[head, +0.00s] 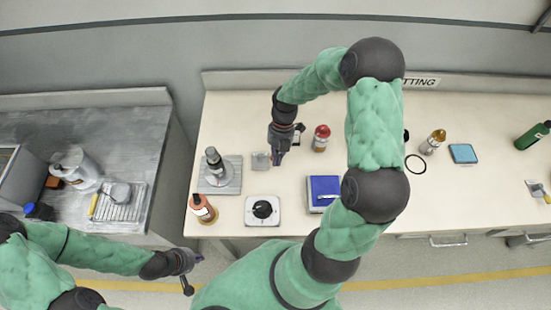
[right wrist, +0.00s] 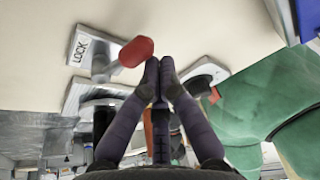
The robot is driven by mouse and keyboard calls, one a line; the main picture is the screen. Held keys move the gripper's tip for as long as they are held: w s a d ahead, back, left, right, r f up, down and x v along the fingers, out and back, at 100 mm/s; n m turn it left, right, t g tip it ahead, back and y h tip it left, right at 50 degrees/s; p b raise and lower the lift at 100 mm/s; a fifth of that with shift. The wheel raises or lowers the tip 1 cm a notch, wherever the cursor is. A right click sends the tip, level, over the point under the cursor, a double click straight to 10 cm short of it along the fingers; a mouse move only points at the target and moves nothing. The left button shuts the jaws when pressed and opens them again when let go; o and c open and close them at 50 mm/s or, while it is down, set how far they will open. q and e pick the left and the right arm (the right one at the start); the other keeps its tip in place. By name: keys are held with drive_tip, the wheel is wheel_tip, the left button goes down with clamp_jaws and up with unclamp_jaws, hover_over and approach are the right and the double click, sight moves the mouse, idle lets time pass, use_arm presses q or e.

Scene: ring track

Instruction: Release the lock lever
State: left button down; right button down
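The lock lever has a red knob (right wrist: 134,52) on a grey arm over a light plate marked LOCK (right wrist: 95,48) in the right wrist view. In the head view its plate (head: 260,161) lies on the bench, just left of my right gripper (head: 278,157); the knob is not clear there. In the right wrist view my right gripper (right wrist: 160,66) has its fingertips drawn together with nothing visible between them. The knob is just left of the fingertips; I cannot tell whether they touch. My left gripper (head: 188,275) hangs off the bench's front left; its fingers are unclear.
A grey stand (head: 220,176), an orange bottle (head: 202,208) and a black dial box (head: 263,210) are near the lever. A red-capped bottle (head: 321,138) and a blue box (head: 323,192) stand to the right.

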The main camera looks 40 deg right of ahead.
use_arm(q)
drive_tip(key=shift+r, duration=0.25)
use_arm(e)
drive_tip(key=shift+w+d, duration=0.2)
drive_tip(key=shift+d, duration=0.25)
idle(0.3)
